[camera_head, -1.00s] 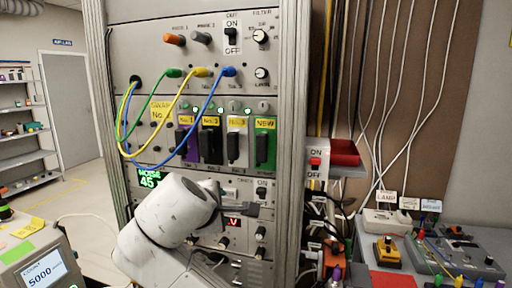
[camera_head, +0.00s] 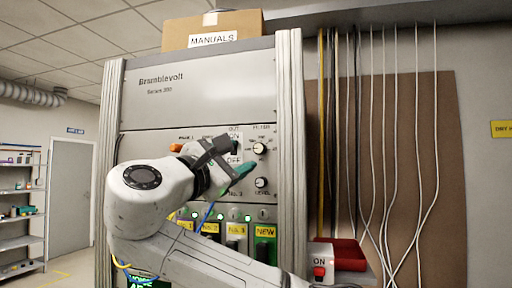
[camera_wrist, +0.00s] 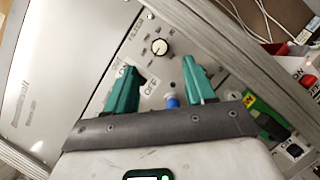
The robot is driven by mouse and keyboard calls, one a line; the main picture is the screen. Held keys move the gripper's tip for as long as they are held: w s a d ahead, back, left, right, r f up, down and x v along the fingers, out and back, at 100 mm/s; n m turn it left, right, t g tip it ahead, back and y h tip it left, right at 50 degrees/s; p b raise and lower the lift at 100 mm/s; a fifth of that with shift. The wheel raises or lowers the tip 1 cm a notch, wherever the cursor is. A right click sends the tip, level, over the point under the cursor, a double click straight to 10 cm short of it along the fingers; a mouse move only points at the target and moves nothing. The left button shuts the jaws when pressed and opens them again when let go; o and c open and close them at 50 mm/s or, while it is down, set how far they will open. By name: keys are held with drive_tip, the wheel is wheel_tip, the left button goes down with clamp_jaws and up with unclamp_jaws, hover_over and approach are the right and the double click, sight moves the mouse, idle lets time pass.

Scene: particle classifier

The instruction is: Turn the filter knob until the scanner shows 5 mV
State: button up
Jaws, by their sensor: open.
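The filter knob (camera_head: 260,148) is a white-faced dial with a black rim at the upper right of the panel. It also shows in the wrist view (camera_wrist: 159,46), beyond the fingertips and roughly between them. My gripper (camera_head: 243,168) is open, with teal fingers, just left of and below the knob in the head view; the wrist view shows the two fingers (camera_wrist: 160,68) spread apart and empty. Only the top of a green-lit display (camera_head: 148,282) shows at the bottom of the head view, mostly cut off, so no reading is legible.
A level knob (camera_head: 261,183) sits below the filter knob. An ON/OFF switch lies left of it, partly behind my gripper. A blue plug (camera_wrist: 172,102) shows between the fingers in the wrist view. Labelled modules, one marked NEW (camera_head: 265,232), sit lower. Cables hang at right.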

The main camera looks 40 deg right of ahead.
sight(258, 150)
drive_tip(key=p+x, duration=0.2)
drive_tip(key=x, duration=0.6)
drive_tip(key=shift+p, duration=0.35)
drive_tip(key=shift+c, duration=0.4)
clamp_jaws()
drive_tip(key=shift+f+m, duration=0.15)
drive_tip(key=shift+m, duration=0.15)
drive_tip(key=m+g+b, duration=0.1)
drive_tip(key=m+b, duration=0.1)
drive_tip(key=m, duration=0.1)
drive_tip(key=shift+w+y, duration=0.1)
drive_tip(key=shift+y, duration=0.2)
drive_tip(key=m+g+y, duration=0.1)
drive_tip(key=m, duration=0.2)
drive_tip(key=m+g, duration=0.1)
drive_tip(key=m, duration=0.2)
drive_tip(key=shift+y, duration=0.4)
